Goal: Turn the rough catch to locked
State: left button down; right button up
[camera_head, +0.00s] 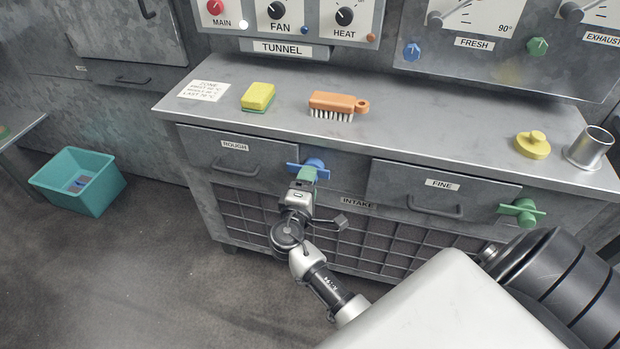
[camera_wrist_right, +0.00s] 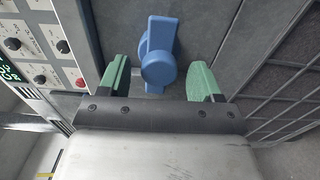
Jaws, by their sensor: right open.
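The rough catch (camera_head: 293,166) is a blue turn knob with a long wing, at the right end of the drawer labelled ROUGH (camera_head: 235,160). In the head view its wing lies roughly level, across the drawer's right edge. In the right wrist view the blue catch (camera_wrist_right: 158,62) is straight ahead. My right gripper (camera_head: 307,175) is at the catch, with its green fingers apart. In the wrist view the open right gripper (camera_wrist_right: 160,80) has one finger on each side of the catch, with gaps on both sides. The gripper partly hides the catch in the head view. My left gripper is out of view.
A green catch (camera_head: 521,211) sits by the FINE drawer (camera_head: 440,190). On the bench top (camera_head: 420,130) are a yellow sponge (camera_head: 258,95), an orange brush (camera_head: 338,102), a yellow knob-topped piece (camera_head: 532,145) and a metal cup (camera_head: 590,148). A teal bin (camera_head: 95,195) stands on the floor.

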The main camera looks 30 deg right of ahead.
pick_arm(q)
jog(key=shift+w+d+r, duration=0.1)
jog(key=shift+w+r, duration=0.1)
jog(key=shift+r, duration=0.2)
pick_arm(e)
jog(key=v, duration=0.9)
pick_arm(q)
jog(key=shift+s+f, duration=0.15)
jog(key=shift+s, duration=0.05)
